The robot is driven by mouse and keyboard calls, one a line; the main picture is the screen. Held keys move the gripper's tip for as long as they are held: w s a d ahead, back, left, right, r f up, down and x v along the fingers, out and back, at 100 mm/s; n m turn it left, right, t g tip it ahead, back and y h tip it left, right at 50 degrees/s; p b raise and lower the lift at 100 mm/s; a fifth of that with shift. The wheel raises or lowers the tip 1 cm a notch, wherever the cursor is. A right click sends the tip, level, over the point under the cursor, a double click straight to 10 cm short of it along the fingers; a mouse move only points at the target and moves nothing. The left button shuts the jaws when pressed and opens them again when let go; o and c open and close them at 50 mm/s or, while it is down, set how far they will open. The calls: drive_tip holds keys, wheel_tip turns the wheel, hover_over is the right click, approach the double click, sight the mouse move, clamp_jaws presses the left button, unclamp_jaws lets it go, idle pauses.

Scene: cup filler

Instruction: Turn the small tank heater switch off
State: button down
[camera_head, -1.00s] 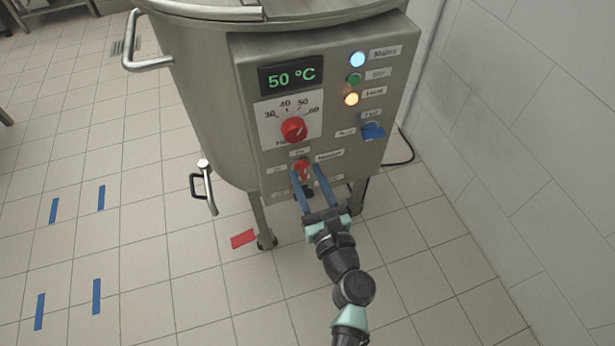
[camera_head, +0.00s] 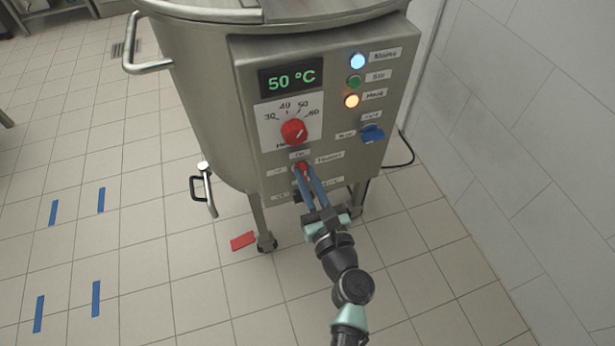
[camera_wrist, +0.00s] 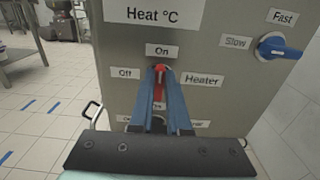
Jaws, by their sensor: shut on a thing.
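The small steel tank (camera_head: 190,90) carries a control box with a red heater switch (camera_head: 301,168) low on its front. In the wrist view the heater switch (camera_wrist: 160,68) sits between the labels Off, On and Heater, and its visible part is upright below On. My gripper (camera_head: 303,175) is shut on the switch; in the wrist view its blue fingers (camera_wrist: 160,82) lie on both sides of it and hide part of it. The heat lamp (camera_head: 352,101) glows orange.
A red temperature dial (camera_head: 293,131) is just above the switch. A blue speed knob (camera_head: 372,133) is to the right. The display (camera_head: 291,77) reads 50 °C. A drain valve handle (camera_head: 207,188) hangs at the left. A tiled wall (camera_head: 520,120) stands at the right.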

drive_tip(key=shift+f+n, duration=0.1)
drive_tip(key=shift+n, duration=0.2)
drive_tip(key=n+b, duration=0.2)
drive_tip(key=n, duration=0.1)
drive_tip(key=n+b, duration=0.2)
drive_tip(key=n, duration=0.1)
drive_tip(key=a+n+b, duration=0.1)
drive_tip(key=n, duration=0.2)
drive_tip(key=shift+s+f+b, duration=0.15)
drive_tip(key=shift+f+b, duration=0.15)
drive_tip(key=shift+b, duration=0.1)
drive_tip(key=shift+f+n+b, duration=0.15)
drive_tip(key=shift+n+b, duration=1.2)
drive_tip(key=shift+n, duration=0.7)
drive_tip(key=shift+f+n+b, duration=0.15)
drive_tip(key=shift+n+b, duration=1.2)
drive_tip(key=shift+n, duration=0.7)
drive_tip(key=c, duration=0.9)
unclamp_jaws()
drive_tip(key=shift+r, duration=0.1)
